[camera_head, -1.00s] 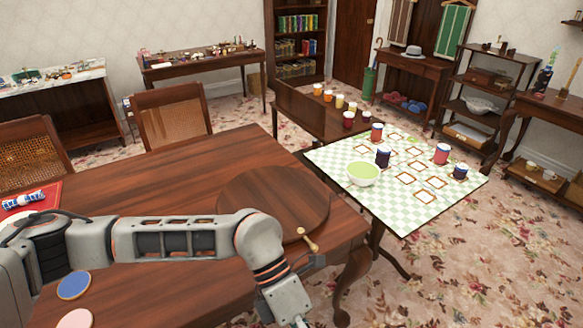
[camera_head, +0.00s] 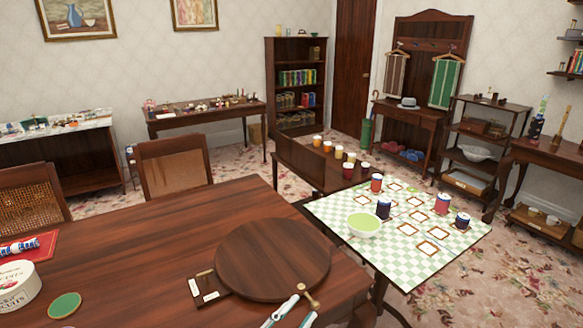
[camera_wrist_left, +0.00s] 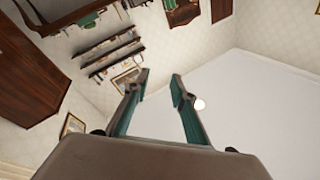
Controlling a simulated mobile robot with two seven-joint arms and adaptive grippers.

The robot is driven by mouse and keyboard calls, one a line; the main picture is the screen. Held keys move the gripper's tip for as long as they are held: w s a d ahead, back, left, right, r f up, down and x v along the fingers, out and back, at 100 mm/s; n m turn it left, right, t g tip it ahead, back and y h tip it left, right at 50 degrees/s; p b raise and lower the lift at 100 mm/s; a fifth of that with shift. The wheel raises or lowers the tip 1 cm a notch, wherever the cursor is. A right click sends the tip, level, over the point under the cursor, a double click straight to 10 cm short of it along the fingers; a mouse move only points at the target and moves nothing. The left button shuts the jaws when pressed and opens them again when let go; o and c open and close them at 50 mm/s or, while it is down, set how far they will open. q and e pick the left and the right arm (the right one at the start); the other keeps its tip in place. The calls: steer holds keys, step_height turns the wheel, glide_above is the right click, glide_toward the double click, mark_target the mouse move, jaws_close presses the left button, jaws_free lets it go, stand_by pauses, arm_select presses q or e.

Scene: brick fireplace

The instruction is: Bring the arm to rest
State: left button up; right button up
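My left gripper (camera_head: 296,307) shows only by its fingertips at the bottom edge of the head view, close to the front edge of the dark wooden table (camera_head: 130,240). In the left wrist view its two teal fingers (camera_wrist_left: 160,88) stand apart with nothing between them, so it is open and empty. Behind them are pale wall and tilted furniture. The rest of my left arm is out of the head view. My right gripper is in neither view.
A round wooden board (camera_head: 272,258) lies on the table near the fingertips, with a brass knob (camera_head: 308,298) beside it. A checkered table (camera_head: 420,270) with a green bowl (camera_head: 363,225) and several cans stands right. Patterned carpet (camera_head: 530,285) is open at far right.

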arm_select(q)
steer(key=s+a+f+n+g+y, duration=0.2)
steer(key=s+a+f+n+y, duration=0.3)
steer(key=a+f, duration=0.5)
steer(key=s+a+f+n+g+y, duration=0.2)
steer(key=s+a+f+n+y, duration=0.3)
steer(key=f, duration=1.1)
steer(key=s+a, duration=0.3)
steer(key=a, duration=0.3)
steer(key=shift+a+f+g, duration=0.2)
steer(key=shift+a+g, duration=0.1)
